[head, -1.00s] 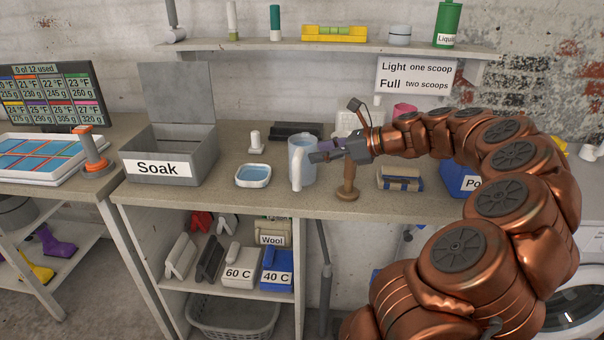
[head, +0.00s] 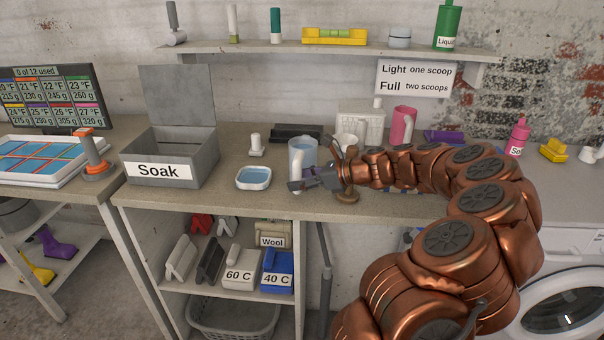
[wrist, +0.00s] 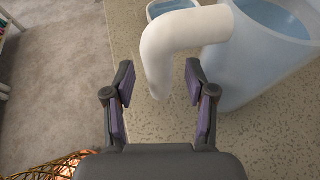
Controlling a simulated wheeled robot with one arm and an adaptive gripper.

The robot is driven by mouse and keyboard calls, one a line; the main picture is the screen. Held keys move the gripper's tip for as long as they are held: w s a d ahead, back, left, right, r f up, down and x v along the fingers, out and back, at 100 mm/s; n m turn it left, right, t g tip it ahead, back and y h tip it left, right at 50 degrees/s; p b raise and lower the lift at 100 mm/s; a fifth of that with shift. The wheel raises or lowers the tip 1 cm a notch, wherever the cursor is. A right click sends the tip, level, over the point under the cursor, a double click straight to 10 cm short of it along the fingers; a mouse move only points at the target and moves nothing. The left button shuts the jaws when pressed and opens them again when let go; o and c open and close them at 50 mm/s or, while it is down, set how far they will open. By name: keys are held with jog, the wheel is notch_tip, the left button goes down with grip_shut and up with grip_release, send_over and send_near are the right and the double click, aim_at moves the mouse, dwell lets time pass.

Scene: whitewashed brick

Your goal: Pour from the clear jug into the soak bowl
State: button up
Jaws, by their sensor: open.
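The clear jug (head: 303,152) stands upright on the counter with blue liquid inside. In the wrist view the jug (wrist: 275,62) is at the upper right, and its white handle (wrist: 168,45) reaches down to between my fingertips. My gripper (head: 300,185) is at the jug's handle side; in the wrist view my gripper (wrist: 158,85) is open, with one finger on each side of the handle's lower part. I cannot tell whether either finger touches it. A small white dish of blue liquid (head: 253,178) sits left of the jug. The grey box labelled Soak (head: 188,168) stands further left, lid raised.
A wooden stand (head: 349,194) is partly hidden behind my gripper. A pink jug (head: 403,124) and a white cup (head: 347,141) stand behind my arm. An orange-topped post (head: 94,155) is left of the Soak box. The counter's front edge is close to my gripper.

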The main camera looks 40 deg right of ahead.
jog(key=shift+w+a+f, duration=0.3)
jog(key=shift+w+a, duration=0.1)
jog(key=shift+w, duration=0.15)
grip_shut()
dwell(0.4)
